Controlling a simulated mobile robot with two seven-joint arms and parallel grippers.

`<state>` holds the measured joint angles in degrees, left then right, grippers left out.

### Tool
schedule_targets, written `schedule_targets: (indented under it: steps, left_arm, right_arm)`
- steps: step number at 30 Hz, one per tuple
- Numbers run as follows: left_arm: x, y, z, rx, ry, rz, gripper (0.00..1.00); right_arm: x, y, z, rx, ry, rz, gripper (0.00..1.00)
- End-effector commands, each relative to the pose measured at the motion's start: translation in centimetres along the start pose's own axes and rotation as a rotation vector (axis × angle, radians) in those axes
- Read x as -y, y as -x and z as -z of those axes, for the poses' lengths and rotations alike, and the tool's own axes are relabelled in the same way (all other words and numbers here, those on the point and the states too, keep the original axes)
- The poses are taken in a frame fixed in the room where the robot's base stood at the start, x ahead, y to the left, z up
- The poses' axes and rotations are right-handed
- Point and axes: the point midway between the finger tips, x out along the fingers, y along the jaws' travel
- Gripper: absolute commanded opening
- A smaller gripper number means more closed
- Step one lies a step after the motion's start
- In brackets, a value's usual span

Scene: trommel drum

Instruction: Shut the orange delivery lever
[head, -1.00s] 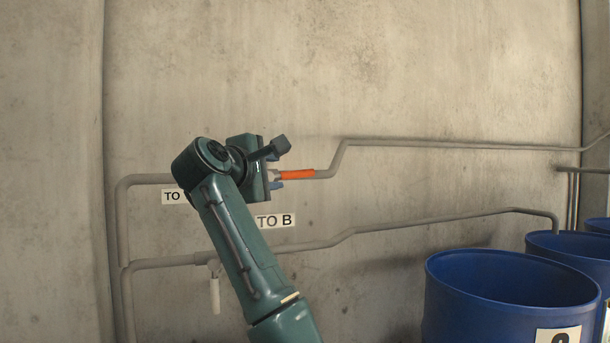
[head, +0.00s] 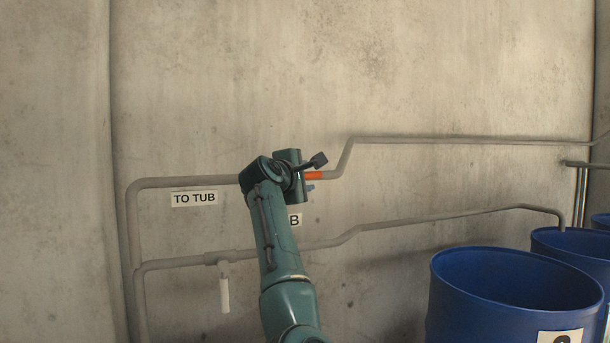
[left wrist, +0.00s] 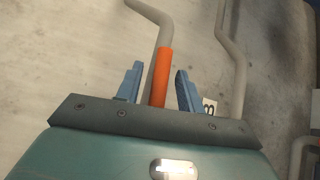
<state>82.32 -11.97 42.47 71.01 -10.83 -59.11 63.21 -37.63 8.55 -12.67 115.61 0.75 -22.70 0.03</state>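The orange lever (head: 314,175) lies in line with the upper grey pipe on the wall, its left part hidden behind my left gripper in the head view. In the left wrist view the orange lever (left wrist: 161,75) stands between the two blue fingers of my left gripper (left wrist: 159,78). The fingers are apart, one on each side, with a gap showing beside the lever. In the head view the left gripper (head: 309,183) is at the wall, mostly hidden by its own wrist. My right gripper is in neither view.
A "TO TUB" label (head: 194,198) is under the upper pipe (head: 430,141); another label ending in "B" (head: 295,220) is partly covered by my arm. A white handle (head: 224,289) hangs from the lower pipe (head: 430,223). Blue barrels (head: 470,300) stand at the lower right.

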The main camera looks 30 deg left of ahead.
Motion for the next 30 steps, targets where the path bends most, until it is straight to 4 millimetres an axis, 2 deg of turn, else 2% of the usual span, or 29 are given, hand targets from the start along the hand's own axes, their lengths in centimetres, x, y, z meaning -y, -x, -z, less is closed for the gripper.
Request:
schedule_targets:
  steps: [5,18,30]
  left_arm:
    - [-0.02,0.02,0.02,0.0,0.0,-0.001,0.37]
    - [-0.03,0.05,0.0,0.0,0.0,0.0,0.01]
    - [-0.02,0.06,0.02,0.0,0.001,-0.001,0.0]
  right_arm:
    - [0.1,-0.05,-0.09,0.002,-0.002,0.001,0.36]
    - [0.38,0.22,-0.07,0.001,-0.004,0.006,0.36]
    - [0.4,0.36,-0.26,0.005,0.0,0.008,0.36]
